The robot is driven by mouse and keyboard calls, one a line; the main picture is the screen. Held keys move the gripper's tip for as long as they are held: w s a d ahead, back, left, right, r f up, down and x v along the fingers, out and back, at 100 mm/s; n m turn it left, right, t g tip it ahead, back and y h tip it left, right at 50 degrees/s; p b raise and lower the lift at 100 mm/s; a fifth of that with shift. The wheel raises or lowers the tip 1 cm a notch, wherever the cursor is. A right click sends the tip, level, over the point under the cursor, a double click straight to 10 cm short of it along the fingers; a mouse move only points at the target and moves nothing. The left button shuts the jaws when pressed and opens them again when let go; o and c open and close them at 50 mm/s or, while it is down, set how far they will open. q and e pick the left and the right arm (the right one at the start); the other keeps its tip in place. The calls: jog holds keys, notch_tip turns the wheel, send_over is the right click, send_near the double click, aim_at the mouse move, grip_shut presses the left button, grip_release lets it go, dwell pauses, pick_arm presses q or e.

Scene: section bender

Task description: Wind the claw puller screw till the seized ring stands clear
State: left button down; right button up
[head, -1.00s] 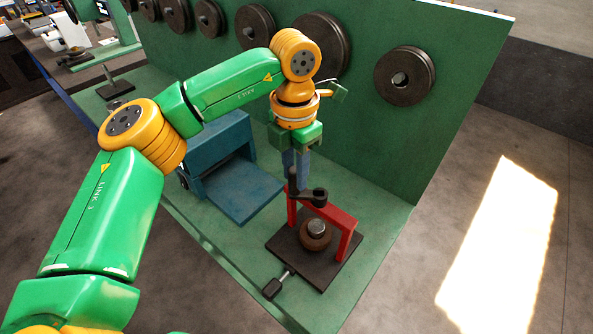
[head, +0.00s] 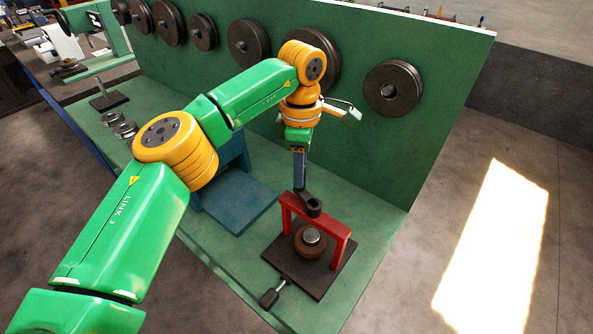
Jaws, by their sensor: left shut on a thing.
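The claw puller has a red bridge frame (head: 342,222) standing on a dark base plate (head: 318,284). A dark crank (head: 313,208) sits on top of the bridge, at the head of the screw. The brown seized ring (head: 308,250) is under the bridge, around a silver shaft (head: 312,236) whose end shows above it. I cannot tell whether the ring touches the plate. My left gripper (head: 299,186) points down and is shut on the upright handle of the crank, just behind and left of the bridge; its fingers hide most of the handle. My right gripper is not in view.
A blue machine with a flat tray (head: 240,203) stands left of the puller on the green bench (head: 195,238). A small black-ended handle (head: 271,296) sticks out at the plate's front. Dark rollers (head: 393,88) hang on the green back panel. Metal rings (head: 124,129) lie farther left.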

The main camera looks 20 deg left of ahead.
pick_arm(q)
jog(key=shift+w+d+r+m, duration=0.1)
jog(key=shift+w+d+m, duration=0.1)
jog(key=shift+m, duration=0.4)
jog(key=shift+w+d+m, duration=0.1)
jog(key=shift+w+m, duration=0.1)
jog(key=shift+m, duration=0.4)
jog(key=c, duration=0.6)
grip_release()
jog(key=shift+c, duration=0.2)
